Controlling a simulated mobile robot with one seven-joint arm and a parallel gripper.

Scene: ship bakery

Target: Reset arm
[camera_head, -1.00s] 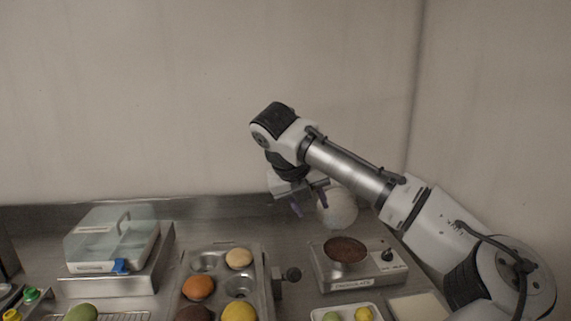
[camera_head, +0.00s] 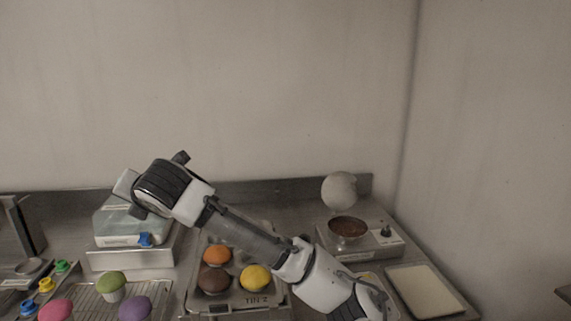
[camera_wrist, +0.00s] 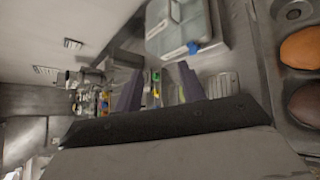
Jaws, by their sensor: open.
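My arm (camera_head: 255,235) reaches from the lower right toward the upper left, above the counter and across the muffin tin. My gripper (camera_wrist: 160,68) is open in the wrist view, with two purple fingers apart and nothing seen between them. In the head view the fingers are hidden behind my wrist. The clear-lidded box (camera_head: 118,224) with a blue latch is partly covered by my wrist. It also shows in the wrist view (camera_wrist: 178,22), beyond the fingers.
The muffin tin (camera_head: 197,300) holds orange, brown and yellow muffins. A wire rack (camera_head: 92,304) with green, purple and pink muffins is at lower left. A chocolate warmer (camera_head: 376,244) with a bowl, a pale ball (camera_head: 339,190) and a flat tray (camera_head: 423,290) are at right.

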